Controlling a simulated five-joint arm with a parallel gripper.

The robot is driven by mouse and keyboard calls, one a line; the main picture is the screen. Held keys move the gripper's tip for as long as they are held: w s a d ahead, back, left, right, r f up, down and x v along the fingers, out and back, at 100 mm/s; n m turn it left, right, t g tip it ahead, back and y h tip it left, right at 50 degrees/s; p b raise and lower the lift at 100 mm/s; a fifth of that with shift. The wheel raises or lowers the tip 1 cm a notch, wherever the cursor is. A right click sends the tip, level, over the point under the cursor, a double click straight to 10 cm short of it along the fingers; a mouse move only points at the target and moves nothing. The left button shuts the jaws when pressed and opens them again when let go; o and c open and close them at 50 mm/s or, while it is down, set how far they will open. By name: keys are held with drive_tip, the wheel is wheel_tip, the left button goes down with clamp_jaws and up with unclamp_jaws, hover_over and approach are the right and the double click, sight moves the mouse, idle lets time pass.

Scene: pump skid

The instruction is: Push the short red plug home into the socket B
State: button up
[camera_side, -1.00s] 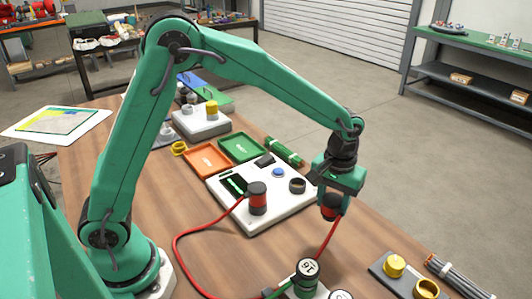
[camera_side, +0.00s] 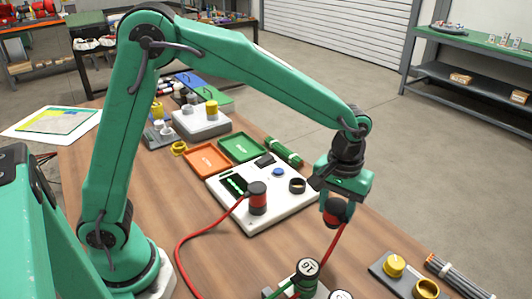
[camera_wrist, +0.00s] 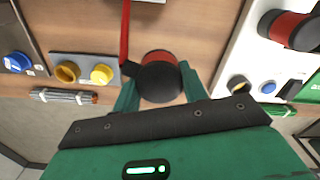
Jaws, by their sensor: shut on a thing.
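The short red plug (camera_side: 336,212), with a black end and a red cable, is in my gripper (camera_side: 337,204). In the wrist view the plug (camera_wrist: 160,75) sits between the green fingers of my gripper (camera_wrist: 160,92). It hangs in the air to the right of the white panel. An empty black ring socket (camera_side: 297,185) is on the panel's right part, left of my gripper and apart from it; it also shows in the wrist view (camera_wrist: 237,86). No letter B is readable, so I cannot tell whether this is socket B.
The white panel (camera_side: 240,222) also carries another red and black plug (camera_side: 257,199) and a blue button (camera_side: 278,172). A round-topped connector (camera_side: 307,267) stands in front. A yellow knob (camera_side: 394,265) and a grey cable bundle (camera_side: 455,274) lie at right. Orange (camera_side: 205,160) and green trays (camera_side: 241,149) lie behind.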

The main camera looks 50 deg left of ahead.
drive_tip(key=w+a+n, duration=0.2)
drive_tip(key=w+a, duration=0.2)
drive_tip(key=a, duration=0.6)
drive_tip(key=w+a+r+n, duration=0.1)
drive_tip(key=w+a, duration=0.2)
drive_tip(key=a, duration=0.7)
drive_tip(key=shift+w+a+r+n, duration=0.2)
drive_tip(key=shift+w+r+n, duration=0.1)
drive_tip(key=shift+w+n, duration=0.1)
drive_tip(key=shift+f, duration=0.2)
drive_tip(key=shift+f, duration=2.55)
drive_tip(key=shift+f, duration=1.8)
drive_tip(key=o, duration=1.2)
